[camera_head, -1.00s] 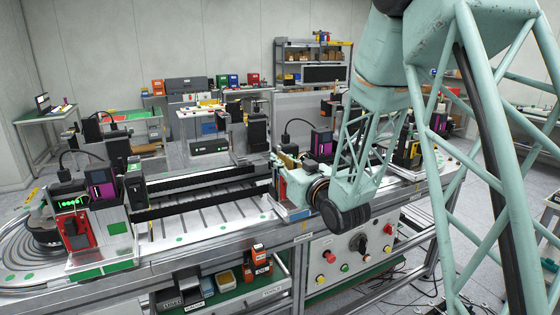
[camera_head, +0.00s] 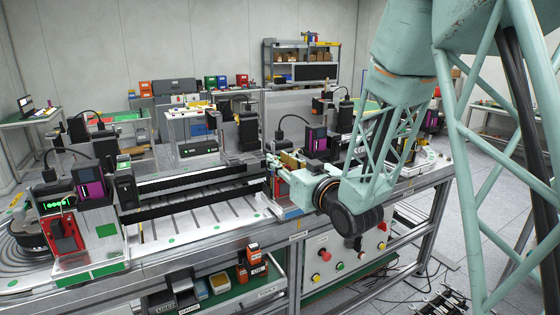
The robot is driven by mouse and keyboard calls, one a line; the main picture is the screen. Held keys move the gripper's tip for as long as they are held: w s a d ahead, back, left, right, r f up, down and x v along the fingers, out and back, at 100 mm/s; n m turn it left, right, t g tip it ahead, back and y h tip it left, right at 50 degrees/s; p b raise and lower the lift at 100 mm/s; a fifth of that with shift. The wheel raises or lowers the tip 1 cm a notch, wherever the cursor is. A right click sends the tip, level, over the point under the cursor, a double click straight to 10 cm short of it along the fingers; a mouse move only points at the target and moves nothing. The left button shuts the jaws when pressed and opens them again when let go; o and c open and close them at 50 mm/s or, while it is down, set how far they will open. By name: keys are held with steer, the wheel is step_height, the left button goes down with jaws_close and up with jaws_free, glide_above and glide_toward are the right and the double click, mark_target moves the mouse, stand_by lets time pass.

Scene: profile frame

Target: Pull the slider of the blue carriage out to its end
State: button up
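My arm reaches from the upper right down to the workbench. Its wrist lies over the front edge, and my gripper (camera_head: 281,179) points left at the right end of the bench's long dark rail. The fingers are small and partly hidden among the machine parts there, so I cannot tell whether they are open or shut or touching anything. A small brass-coloured block (camera_head: 289,160) shows just behind the gripper. I cannot clearly make out the blue carriage or its slider in this view.
A long black rail (camera_head: 195,200) crosses the slotted bench top. A red station (camera_head: 63,232) stands at the left end. A control panel (camera_head: 345,250) with knobs and buttons hangs below my wrist. A lower shelf (camera_head: 225,290) holds boxes.

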steer(key=shift+o, duration=0.4)
steer(key=v, duration=0.7)
steer(key=shift+s+d, duration=0.15)
steer(key=shift+s, duration=0.05)
steer(key=shift+d, duration=0.1)
stand_by(0.4)
steer(key=s+d+r+m+g+h, duration=0.1)
steer(key=s+d+m+g+h, duration=0.1)
steer(key=s+d+h, duration=0.5)
steer(key=s+d+r+m+g+h, duration=0.1)
steer(key=s+d+m+g+h, duration=0.15)
steer(key=s+d, duration=0.8)
steer(key=s+d+m+g, duration=0.1)
steer(key=s+d+g, duration=0.2)
steer(key=s, duration=1.2)
steer(key=s+d+m+g, duration=0.1)
steer(key=s+d+g, duration=0.2)
steer(key=s, duration=1.3)
steer(key=shift+s+d+f, duration=0.25)
steer(key=shift+s+d, duration=0.05)
steer(key=shift+s, duration=0.05)
